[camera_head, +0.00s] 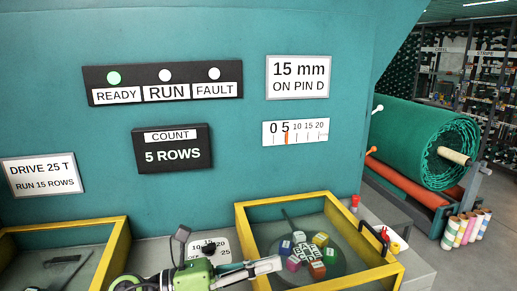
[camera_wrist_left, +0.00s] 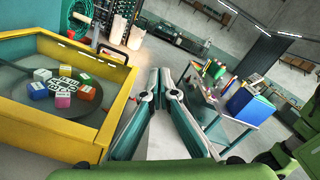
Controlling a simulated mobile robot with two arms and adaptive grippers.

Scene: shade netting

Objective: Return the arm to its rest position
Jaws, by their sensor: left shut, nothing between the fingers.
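My left gripper (camera_head: 278,264) reaches in from the bottom left of the head view, over the front-left edge of the right yellow-framed tray (camera_head: 335,202). Its fingers are together and hold nothing. In the left wrist view the gripper (camera_wrist_left: 158,78) points away from the camera with its fingertips close together, and the tray's yellow wall (camera_wrist_left: 118,115) is to its left. My right gripper is in neither view.
Lettered coloured blocks (camera_head: 306,252) sit on a dark disc in the tray. A dial plate (camera_head: 222,243) is partly hidden behind my arm. A second yellow tray (camera_head: 118,240) is at left. A green netting roll (camera_head: 425,140) is at right. A workbench (camera_wrist_left: 238,120) stands beyond open floor.

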